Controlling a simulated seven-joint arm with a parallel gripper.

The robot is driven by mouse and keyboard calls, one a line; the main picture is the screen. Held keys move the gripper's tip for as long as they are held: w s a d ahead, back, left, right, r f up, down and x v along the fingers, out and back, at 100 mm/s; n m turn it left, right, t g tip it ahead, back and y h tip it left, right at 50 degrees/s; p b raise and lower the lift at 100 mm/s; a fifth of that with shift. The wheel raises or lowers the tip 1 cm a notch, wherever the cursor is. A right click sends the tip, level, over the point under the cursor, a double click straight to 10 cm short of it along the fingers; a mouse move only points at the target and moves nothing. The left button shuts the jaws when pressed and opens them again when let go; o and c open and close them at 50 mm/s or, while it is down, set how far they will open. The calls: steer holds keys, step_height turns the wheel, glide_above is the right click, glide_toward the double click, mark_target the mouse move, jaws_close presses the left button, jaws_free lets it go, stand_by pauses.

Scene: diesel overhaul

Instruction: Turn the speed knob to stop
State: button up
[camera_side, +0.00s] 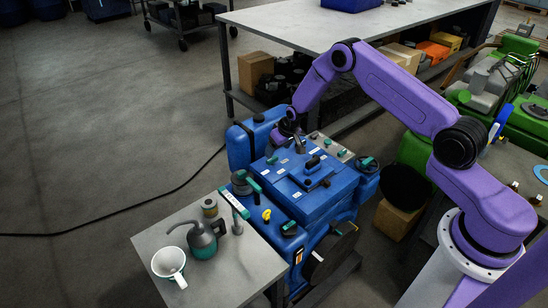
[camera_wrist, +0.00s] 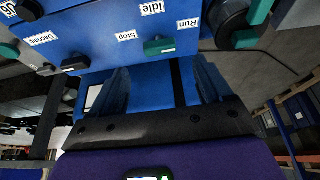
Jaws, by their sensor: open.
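The speed knob (camera_wrist: 160,46) is a small teal bar knob on a blue panel in the wrist view. The white labels Stop (camera_wrist: 127,36), Idle (camera_wrist: 152,8) and Run (camera_wrist: 188,23) surround it, all upside down in this view. I cannot tell which label it points at. My gripper (camera_wrist: 160,85) is open, its two fingers apart with blue surface showing between them and the knob just beyond. Nothing is held. In the side view my gripper (camera_side: 300,149) hangs low over the top of the blue engine (camera_side: 328,193), close to its small labels.
A Decomp label (camera_wrist: 42,38) and a dark knob (camera_wrist: 75,64) are to the left in the wrist view. In the side view, a grey side table (camera_side: 240,262) holds a white mug (camera_side: 168,262) and an oil can (camera_side: 203,240). A black cable crosses the open floor at left.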

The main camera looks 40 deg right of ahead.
mark_target(273, 159)
steer(key=shift+x, duration=3.35)
steer(key=shift+c, duration=0.4)
steer(key=c, duration=1)
